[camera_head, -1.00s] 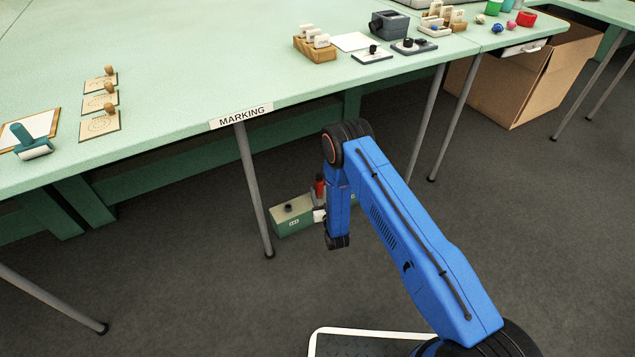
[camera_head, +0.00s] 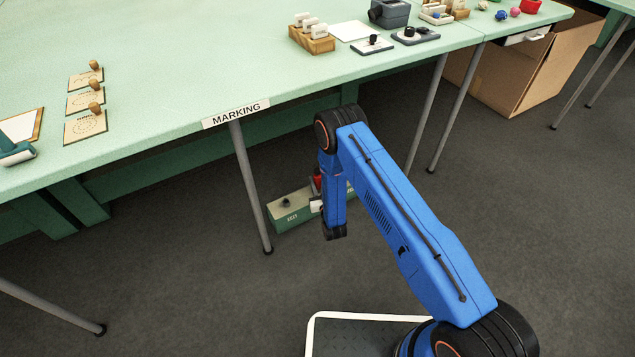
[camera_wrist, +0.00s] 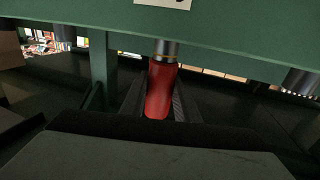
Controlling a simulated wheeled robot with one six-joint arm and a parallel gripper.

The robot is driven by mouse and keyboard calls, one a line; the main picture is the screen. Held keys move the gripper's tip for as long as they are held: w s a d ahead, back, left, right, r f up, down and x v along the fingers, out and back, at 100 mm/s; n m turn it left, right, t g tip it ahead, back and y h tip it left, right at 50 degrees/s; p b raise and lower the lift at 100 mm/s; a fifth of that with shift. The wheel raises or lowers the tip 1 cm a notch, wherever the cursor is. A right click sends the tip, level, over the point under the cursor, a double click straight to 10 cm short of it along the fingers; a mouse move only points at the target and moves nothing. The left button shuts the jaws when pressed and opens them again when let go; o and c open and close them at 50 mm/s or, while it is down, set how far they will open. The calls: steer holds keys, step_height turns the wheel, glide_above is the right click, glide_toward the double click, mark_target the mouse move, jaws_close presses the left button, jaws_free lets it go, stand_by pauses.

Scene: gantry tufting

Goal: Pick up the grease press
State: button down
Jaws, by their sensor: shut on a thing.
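The grease press (camera_wrist: 160,88) looks like a red cylinder with a grey metal neck and a thin yellowish ring. In the wrist view it stands upright between the two dark jaws of my gripper (camera_wrist: 158,108), which is shut on it. In the head view, a small red part of the press (camera_head: 317,183) shows just left of my blue arm, by a green box under the table. My gripper is mostly hidden behind the arm there.
The green box (camera_head: 291,212) lies on the floor behind a grey table leg (camera_head: 250,190). The green table (camera_head: 190,60), labelled MARKING, hangs over it and carries stamps and blocks. A cardboard box (camera_head: 505,75) stands at the right. The floor in front is clear.

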mark_target(317, 170)
steer(key=shift+r, duration=0.2)
step_height(317, 170, up, 10)
steer(key=shift+f, duration=0.15)
stand_by(0.4)
